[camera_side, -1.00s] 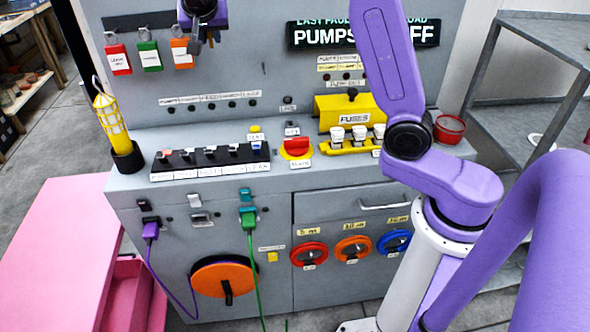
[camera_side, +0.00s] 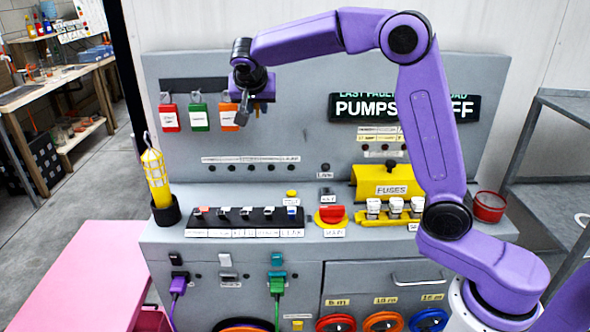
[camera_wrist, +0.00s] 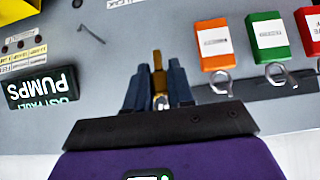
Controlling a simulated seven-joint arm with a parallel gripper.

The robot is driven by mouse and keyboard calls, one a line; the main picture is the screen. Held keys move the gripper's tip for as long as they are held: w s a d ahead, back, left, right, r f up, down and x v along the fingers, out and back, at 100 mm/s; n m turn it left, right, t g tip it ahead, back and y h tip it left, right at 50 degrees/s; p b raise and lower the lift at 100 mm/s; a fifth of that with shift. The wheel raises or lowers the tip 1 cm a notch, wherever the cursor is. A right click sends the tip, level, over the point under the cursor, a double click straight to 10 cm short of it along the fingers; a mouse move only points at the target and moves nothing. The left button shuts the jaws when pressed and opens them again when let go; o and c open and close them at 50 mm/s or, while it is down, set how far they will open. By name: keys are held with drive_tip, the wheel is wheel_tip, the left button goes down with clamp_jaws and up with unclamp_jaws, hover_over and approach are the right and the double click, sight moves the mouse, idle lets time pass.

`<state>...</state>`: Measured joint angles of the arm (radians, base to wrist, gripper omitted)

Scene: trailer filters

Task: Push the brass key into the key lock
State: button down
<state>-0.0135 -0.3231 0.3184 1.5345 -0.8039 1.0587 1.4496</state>
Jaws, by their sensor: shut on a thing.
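My gripper (camera_side: 244,112) is in front of the upper grey panel, just right of the orange tag. In the wrist view my gripper (camera_wrist: 158,70) is shut on a narrow brass-coloured piece, the brass key (camera_wrist: 157,62), whose end shows between the dark fingers. The key is too small to make out in the side view. I cannot identify the key lock for certain. A small dark round fitting with a label (camera_side: 325,169) sits on the panel, lower and to the right of my gripper.
Red (camera_side: 169,117), green (camera_side: 199,116) and orange (camera_side: 228,116) tags hang left of my gripper. A thin hook (camera_wrist: 91,34) sticks out of the panel. A lit sign (camera_side: 400,108) is at right. Below are a switch strip (camera_side: 245,232), red knob (camera_side: 332,214) and yellow fuse box (camera_side: 383,180).

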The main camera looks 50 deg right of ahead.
wheel_tip(320, 180, up, 10)
hover_over(327, 197)
wheel_tip(327, 197, down, 28)
drive_tip(key=shift+w+d+r, duration=0.15)
drive_tip(key=shift+w+d, duration=0.1)
drive_tip(key=shift+d, duration=0.1)
idle(0.3)
drive_tip(key=shift+f, duration=2.9)
drive_tip(key=shift+f, duration=0.9)
